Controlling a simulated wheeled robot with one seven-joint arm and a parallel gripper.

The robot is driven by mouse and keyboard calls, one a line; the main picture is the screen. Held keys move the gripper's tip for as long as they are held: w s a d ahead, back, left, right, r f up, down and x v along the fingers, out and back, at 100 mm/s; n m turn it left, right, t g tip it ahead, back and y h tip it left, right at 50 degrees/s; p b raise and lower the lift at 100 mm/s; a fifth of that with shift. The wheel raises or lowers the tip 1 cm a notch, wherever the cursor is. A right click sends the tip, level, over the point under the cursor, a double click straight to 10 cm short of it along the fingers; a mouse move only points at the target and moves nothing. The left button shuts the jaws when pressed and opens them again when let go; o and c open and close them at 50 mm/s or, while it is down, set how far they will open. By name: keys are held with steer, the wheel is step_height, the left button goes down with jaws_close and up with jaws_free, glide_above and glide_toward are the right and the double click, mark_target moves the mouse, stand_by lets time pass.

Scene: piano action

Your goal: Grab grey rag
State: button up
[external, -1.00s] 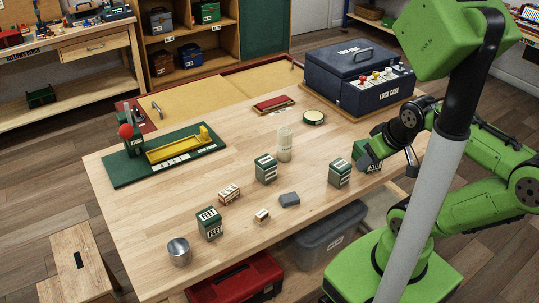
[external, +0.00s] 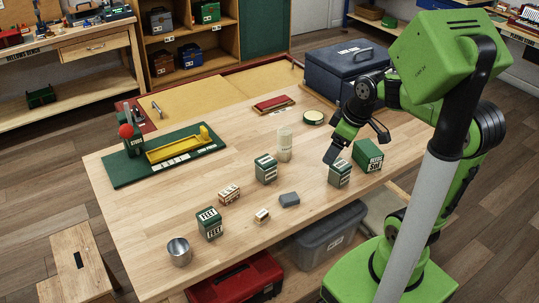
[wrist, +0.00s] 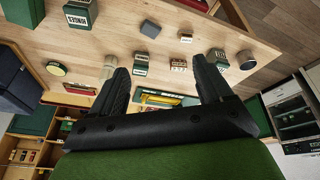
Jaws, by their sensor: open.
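The grey rag (external: 289,200) is a small folded grey block on the wooden table, near its front edge. It also shows in the wrist view (wrist: 150,28), above the gap between my fingers. My gripper (external: 356,143) is open and empty, raised over the right part of the table. It is behind and to the right of the rag, apart from it. In the wrist view my gripper's two dark fingers (wrist: 160,65) stand wide apart with nothing held between them.
A green box (external: 339,174) stands between my gripper and the rag; another green box (external: 368,157) is just right. A small tan block (external: 262,215) lies left of the rag. A pale cylinder (external: 284,144) stands behind. The table front right of the rag is bare.

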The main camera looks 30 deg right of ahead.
steer(key=w+d+f+n+g+y+b, duration=0.1)
steer(key=w+f+n+g+b, duration=0.15)
steer(key=w+f+n, duration=0.4)
steer(key=n+y+b, duration=0.2)
glide_toward(289, 197)
steer(key=f+b, duration=0.2)
steer(key=w+a+f+n+b, duration=0.1)
steer(key=b, duration=0.1)
steer(key=shift+f, duration=0.1)
steer(key=x, duration=0.1)
steer(key=b+x, duration=0.1)
steer(key=x, duration=0.1)
steer(key=b+x, duration=0.1)
steer(key=x, duration=0.1)
steer(key=shift+s+a+f, duration=0.15)
steer(key=shift+s+f, duration=0.05)
steer(key=shift+s, duration=0.1)
steer(key=shift+r, duration=0.15)
steer(key=shift+c, duration=0.3)
steer(key=shift+r, duration=0.1)
steer(key=c, duration=1.1)
